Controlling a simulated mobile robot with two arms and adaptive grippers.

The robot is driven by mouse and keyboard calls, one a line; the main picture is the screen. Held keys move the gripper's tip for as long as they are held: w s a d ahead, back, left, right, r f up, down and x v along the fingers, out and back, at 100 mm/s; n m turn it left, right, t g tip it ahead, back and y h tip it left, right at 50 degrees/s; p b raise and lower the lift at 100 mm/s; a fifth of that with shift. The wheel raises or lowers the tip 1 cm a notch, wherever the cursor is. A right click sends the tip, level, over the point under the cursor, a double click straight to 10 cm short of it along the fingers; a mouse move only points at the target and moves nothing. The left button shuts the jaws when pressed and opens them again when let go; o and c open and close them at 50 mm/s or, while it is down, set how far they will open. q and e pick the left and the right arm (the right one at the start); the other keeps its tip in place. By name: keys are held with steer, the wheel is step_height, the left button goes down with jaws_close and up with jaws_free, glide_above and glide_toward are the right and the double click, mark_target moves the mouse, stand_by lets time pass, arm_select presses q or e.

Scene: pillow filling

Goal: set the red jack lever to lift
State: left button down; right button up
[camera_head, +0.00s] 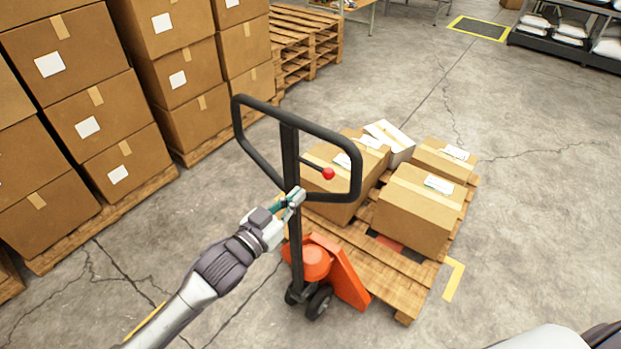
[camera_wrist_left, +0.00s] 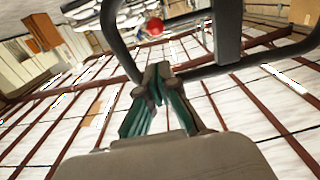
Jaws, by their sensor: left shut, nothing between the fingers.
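The red jack lever (camera_head: 328,173) is a short dark rod with a red ball at its end, on the black handle (camera_head: 290,150) of an orange pallet jack (camera_head: 315,258). In the left wrist view the red ball (camera_wrist_left: 154,27) shows above the fingertips, inside the handle loop (camera_wrist_left: 230,30). My left gripper (camera_head: 296,197) is shut and empty, at the handle's upright just below the loop and lower left of the red ball. In the left wrist view its green-sided fingers (camera_wrist_left: 157,72) meet at the tips, apart from the ball. My right gripper is not in view.
The jack stands at a wooden pallet (camera_head: 385,275) loaded with several cartons (camera_head: 422,208). Stacked cartons (camera_head: 100,120) on pallets line the left. Empty pallets (camera_head: 305,42) are stacked behind. Shelving (camera_head: 570,45) stands at the far right. The concrete floor on the right is clear.

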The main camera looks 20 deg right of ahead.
mark_target(329, 168)
arm_select(q)
steer(key=shift+b+x, duration=3.85)
steer(key=shift+x, duration=2.6)
steer(key=shift+w+d+f, duration=0.1)
steer(key=shift+w+d, duration=0.2)
steer(key=shift+f+b, duration=0.15)
steer(key=shift+b, duration=0.15)
steer(key=shift+f+b, duration=0.65)
steer(key=shift+f, duration=0.3)
steer(key=shift+a+r+p, duration=0.1)
steer(key=shift+r+p, duration=1.55)
steer(key=shift+r, duration=0.2)
